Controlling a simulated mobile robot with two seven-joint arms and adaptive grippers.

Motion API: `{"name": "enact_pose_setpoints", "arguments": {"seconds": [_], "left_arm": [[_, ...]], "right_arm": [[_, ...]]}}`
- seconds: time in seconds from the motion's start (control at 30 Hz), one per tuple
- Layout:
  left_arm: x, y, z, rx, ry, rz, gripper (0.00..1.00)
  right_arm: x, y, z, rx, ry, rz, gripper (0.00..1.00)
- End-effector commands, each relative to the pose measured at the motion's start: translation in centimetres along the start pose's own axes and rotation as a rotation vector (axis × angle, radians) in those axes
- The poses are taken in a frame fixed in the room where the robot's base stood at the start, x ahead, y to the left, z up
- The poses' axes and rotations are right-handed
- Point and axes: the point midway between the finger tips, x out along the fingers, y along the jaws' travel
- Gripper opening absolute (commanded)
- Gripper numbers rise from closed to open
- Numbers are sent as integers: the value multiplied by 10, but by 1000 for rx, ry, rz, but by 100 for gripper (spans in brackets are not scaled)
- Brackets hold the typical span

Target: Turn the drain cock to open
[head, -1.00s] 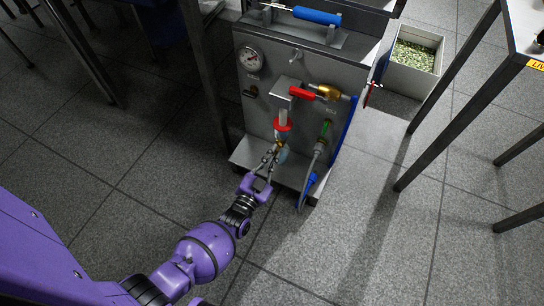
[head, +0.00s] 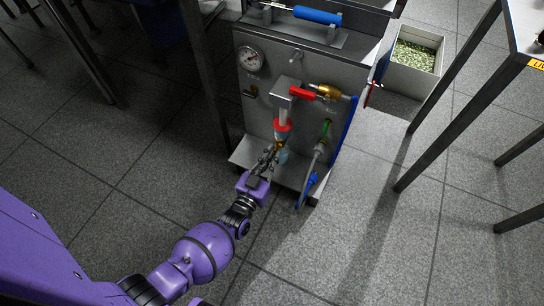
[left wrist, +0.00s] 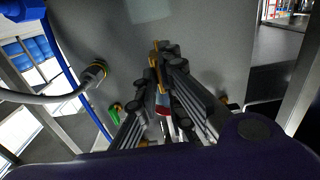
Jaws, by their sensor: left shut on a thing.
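The drain cock looks to be the small brass piece (head: 278,146) low on the grey panel, below a red-ringed fitting (head: 282,126). My left gripper (head: 272,154) reaches up to it from below left, its fingers closed together there. In the left wrist view the fingers of my left gripper (left wrist: 165,68) are shut on a thin brass-yellow part (left wrist: 155,60), which I take to be the cock's handle. The fingers partly hide it, so its exact angle cannot be told. My right gripper is not in view.
The panel (head: 258,105) carries a pressure gauge (head: 250,59), a red lever (head: 302,93) on a brass valve and a green-handled valve (head: 326,128). A blue hose (head: 347,125) runs down its right side. A bin of green bits (head: 414,57) stands right. Table legs stand both sides.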

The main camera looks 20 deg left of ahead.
Motion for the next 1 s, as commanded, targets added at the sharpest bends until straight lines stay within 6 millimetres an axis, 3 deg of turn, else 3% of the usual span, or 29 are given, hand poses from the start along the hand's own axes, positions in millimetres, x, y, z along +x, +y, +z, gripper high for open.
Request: {"name": "enact_pose_setpoints", "arguments": {"seconds": [0.17, 0.2, 0.3, 0.67, 0.77, 1.0], "left_arm": [[-1, 0, 1, -2, -2, -1, 0], [-1, 0, 1, -2, -2, -1, 13], [-1, 0, 1, -2, -1, -1, 26], [-4, 0, 1, 0, -1, -1, 27], [-14, 0, 1, -1, -3, -1, 27], [-64, 0, 2, 0, -4, -1, 27]], "right_arm": [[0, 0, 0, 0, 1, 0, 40], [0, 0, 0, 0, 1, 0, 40], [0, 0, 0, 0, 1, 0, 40], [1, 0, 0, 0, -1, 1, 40], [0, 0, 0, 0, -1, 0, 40], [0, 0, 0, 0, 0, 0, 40]]}}
